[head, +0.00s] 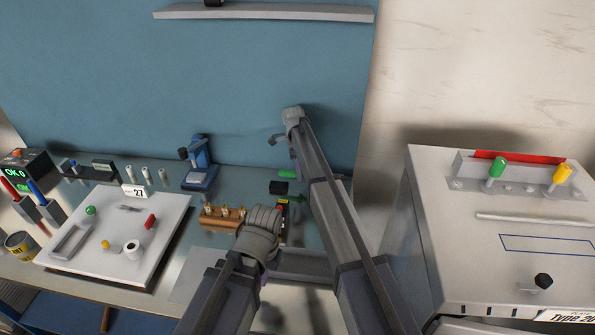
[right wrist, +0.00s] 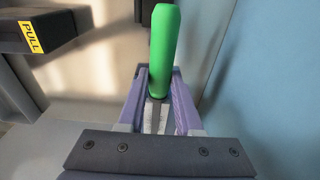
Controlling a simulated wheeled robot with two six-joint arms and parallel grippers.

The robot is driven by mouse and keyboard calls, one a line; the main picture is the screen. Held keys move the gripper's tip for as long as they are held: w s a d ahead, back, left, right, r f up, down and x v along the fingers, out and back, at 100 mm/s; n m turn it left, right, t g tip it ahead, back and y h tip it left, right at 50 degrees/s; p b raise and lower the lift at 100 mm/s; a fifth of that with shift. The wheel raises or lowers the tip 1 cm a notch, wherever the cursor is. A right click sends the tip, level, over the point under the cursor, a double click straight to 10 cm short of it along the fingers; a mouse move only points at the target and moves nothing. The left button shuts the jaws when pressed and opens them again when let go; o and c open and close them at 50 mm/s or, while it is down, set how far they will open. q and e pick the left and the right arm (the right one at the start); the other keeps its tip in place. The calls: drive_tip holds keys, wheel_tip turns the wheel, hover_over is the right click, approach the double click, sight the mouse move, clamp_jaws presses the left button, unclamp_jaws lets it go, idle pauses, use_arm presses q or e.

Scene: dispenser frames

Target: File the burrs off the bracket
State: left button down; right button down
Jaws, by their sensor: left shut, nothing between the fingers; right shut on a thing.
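My right gripper (right wrist: 157,100) is shut on a file, with its green handle (right wrist: 164,45) standing up between the fingers and a thin grey shank below it. In the head view my right arm hides most of that gripper; a green piece (head: 287,174) shows beside the arm, perhaps the same handle. My left gripper (head: 262,232) is seen from behind over the front of the bench, shut and empty; its fingertips are hidden. A grey angled part (head: 72,241) lies on the white board at left, but I cannot tell whether it is the bracket.
The white board (head: 60,262) holds several small parts. A blue press (head: 200,165) stands behind it. A copper-coloured block with pegs (head: 222,222) is beside my left gripper. A black block with a PULL label (right wrist: 40,32) is near my right gripper. A grey cabinet (head: 480,270) stands at right.

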use_arm(q)
drive_tip(key=shift+r, duration=0.1)
use_arm(e)
drive_tip(key=shift+w+a+r, duration=0.1)
drive_tip(key=shift+w+a, duration=0.05)
drive_tip(key=shift+a, duration=0.45)
drive_tip(key=shift+w+a, duration=0.15)
drive_tip(key=shift+a, duration=0.45)
drive_tip(key=shift+a, duration=0.1)
drive_tip(key=shift+w+a, duration=0.25)
drive_tip(key=shift+a, duration=0.95)
drive_tip(key=shift+d, duration=0.1)
drive_tip(key=shift+s+d, duration=0.15)
drive_tip(key=shift+d, duration=0.45)
drive_tip(key=shift+s+d, duration=0.15)
drive_tip(key=shift+d, duration=0.4)
drive_tip(key=shift+d, duration=0.1)
